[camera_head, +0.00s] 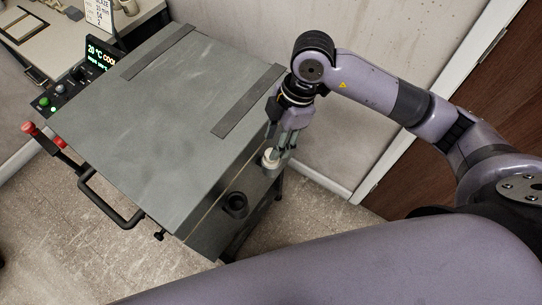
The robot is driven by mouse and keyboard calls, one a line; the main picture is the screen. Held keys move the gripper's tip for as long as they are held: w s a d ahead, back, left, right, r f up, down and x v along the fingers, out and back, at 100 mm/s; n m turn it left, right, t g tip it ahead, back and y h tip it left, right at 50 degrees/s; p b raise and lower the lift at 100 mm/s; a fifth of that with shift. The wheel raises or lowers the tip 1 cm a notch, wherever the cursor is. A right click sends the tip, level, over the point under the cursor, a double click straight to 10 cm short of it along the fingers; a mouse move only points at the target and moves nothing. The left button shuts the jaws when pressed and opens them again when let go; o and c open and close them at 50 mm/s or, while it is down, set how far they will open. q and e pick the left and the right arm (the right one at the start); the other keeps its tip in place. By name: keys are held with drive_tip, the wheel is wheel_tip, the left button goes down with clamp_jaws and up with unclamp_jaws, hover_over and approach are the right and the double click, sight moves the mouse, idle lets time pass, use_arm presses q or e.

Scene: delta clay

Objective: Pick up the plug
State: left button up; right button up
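The pale, round plug (270,157) is at the right side of the grey kiln (150,110), near its upper edge. My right gripper (276,152) points down at the plug, with its fingertips right at it. The fingers partly cover the plug. I cannot tell whether they are closed on it or just around it, nor whether the plug rests on something. My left gripper is out of view.
A dark round port (236,205) sticks out of the kiln's side, nearer than the plug. The lid has a black handle (110,203) at front left. A lit control panel (97,54) is at left. A wall and brown door (480,110) stand behind my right arm.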

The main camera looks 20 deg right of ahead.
sight(267, 163)
drive_tip(key=x, duration=0.5)
drive_tip(key=shift+s+f+p, duration=0.1)
drive_tip(key=shift+p, duration=0.25)
drive_tip(key=shift+c, duration=0.3)
drive_tip(key=c, duration=0.7)
clamp_jaws()
